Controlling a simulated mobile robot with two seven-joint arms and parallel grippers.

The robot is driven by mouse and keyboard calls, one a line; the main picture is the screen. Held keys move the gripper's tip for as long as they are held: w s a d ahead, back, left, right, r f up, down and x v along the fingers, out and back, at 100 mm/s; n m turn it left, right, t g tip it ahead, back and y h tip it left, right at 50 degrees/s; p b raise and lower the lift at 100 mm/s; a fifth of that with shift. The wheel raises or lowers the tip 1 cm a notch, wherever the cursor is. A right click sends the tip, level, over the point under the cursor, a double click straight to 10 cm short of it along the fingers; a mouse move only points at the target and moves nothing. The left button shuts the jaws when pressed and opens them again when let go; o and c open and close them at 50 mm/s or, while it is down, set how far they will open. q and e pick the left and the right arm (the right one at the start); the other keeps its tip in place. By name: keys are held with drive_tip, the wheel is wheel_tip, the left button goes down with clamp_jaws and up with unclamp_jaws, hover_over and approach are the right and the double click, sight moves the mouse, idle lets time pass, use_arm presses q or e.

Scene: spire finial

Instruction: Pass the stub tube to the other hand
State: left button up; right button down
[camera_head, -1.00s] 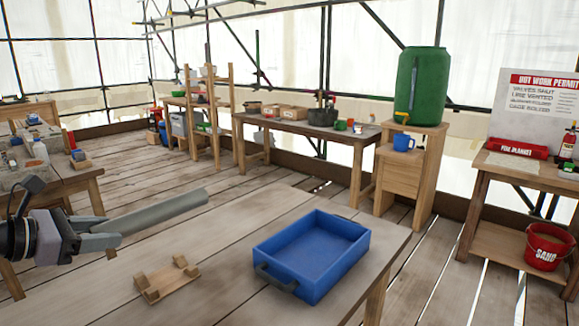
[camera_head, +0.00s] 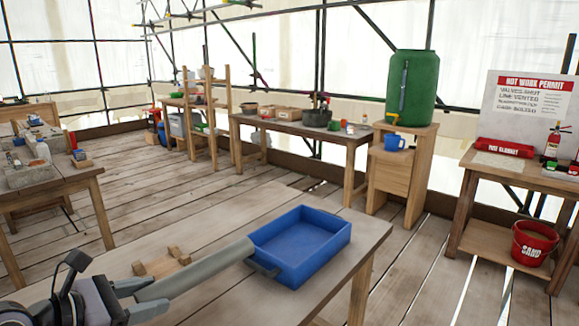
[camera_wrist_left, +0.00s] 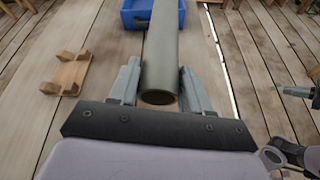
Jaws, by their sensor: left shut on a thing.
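The grey stub tube (camera_head: 198,271) is held in my left gripper (camera_head: 140,298) above the wooden table, in the lower left of the head view. It points up and to the right, its far end in front of the blue tray's near left corner. In the left wrist view the tube (camera_wrist_left: 161,50) runs away from the camera between the two fingers (camera_wrist_left: 158,88), its open near end facing me. My right gripper is not in the head view. Part of a dark gripper (camera_wrist_left: 298,91) shows at the right edge of the left wrist view; its jaws are unclear.
A blue tray (camera_head: 308,275) sits on the wooden table (camera_head: 350,262). A wooden cradle (camera_head: 163,263) stands left of it, partly behind the tube; the wrist view also shows the cradle (camera_wrist_left: 66,73). Other benches and a red sand bucket (camera_head: 533,242) stand farther off.

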use_arm(q)
drive_tip(key=s+d+n+t+y+p, duration=0.1)
drive_tip(key=s+d+n+y, duration=0.1)
drive_tip(key=s, duration=0.5)
drive_tip(key=shift+s+d, duration=0.35)
drive_tip(key=shift+d, duration=0.2)
